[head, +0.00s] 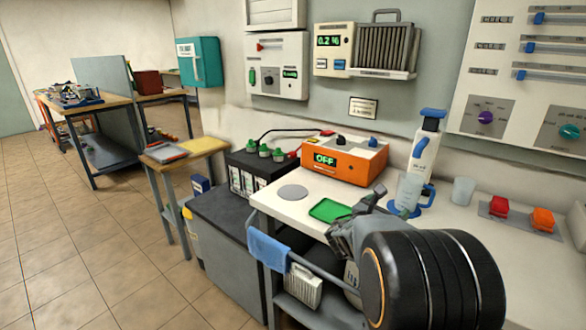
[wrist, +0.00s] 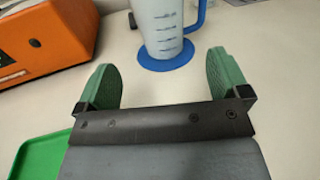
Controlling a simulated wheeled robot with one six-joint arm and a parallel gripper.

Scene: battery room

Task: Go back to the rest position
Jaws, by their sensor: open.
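My gripper (wrist: 170,85) is open and empty in the wrist view, its two green fingers spread above the white bench. A clear measuring cylinder (wrist: 163,22) with a blue base and handle stands just beyond the fingers, apart from them. In the head view my arm reaches over the bench from the lower right. The cylinder also shows there (head: 410,187), beside a taller white column with blue parts (head: 427,150). My fingertips are mostly hidden behind my own wrist in the head view.
On the white bench (head: 270,205) are a green tray (head: 330,210), an orange charger (head: 345,162) reading OFF, a cup (head: 463,190) and red and orange blocks (head: 499,206). A blue cloth (head: 268,247) hangs on the front rail. Batteries (head: 262,172) stand left; floor (head: 80,230) is free there.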

